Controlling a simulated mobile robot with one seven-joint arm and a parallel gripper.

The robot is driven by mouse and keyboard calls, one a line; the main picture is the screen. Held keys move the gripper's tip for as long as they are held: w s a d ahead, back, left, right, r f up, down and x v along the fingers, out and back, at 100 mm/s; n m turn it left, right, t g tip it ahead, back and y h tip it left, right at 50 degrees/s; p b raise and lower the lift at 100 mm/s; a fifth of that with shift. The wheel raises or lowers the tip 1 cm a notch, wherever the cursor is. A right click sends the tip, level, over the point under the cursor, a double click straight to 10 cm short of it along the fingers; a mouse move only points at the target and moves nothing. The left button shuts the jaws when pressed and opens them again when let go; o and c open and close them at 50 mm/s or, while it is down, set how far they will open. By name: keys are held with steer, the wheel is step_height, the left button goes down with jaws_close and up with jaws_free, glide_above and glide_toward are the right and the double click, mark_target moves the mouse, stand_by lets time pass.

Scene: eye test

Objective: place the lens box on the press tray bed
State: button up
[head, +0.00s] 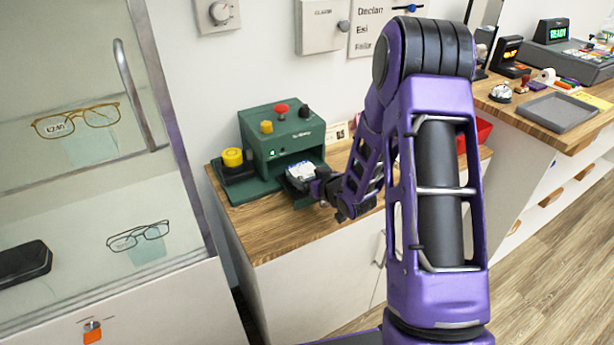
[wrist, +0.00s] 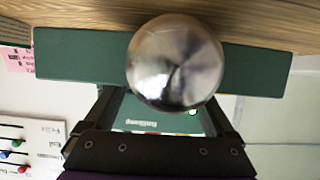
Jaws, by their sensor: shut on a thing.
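I cannot tell whether the box touches the bed. In the wrist view my gripper (wrist: 165,112) shows its two dark fingers, with the press's green, lettered body (wrist: 140,112) beyond. I cannot make out the box clearly in that view.
The press stands on a wooden counter (head: 270,235), with a yellow-topped dark device (head: 233,158) at its left. A red bin (head: 475,135) sits to the right, behind my arm. A glass display case (head: 80,130) stands close on the left. A grey tray (head: 556,112) lies on the far-right counter.

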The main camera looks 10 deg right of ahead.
steer(key=shift+f, duration=0.15)
steer(key=o, duration=1.1)
steer(key=shift+c, duration=0.2)
steer(key=shift+r, duration=0.25)
steer(key=v, duration=1.2)
steer(key=shift+p, duration=0.45)
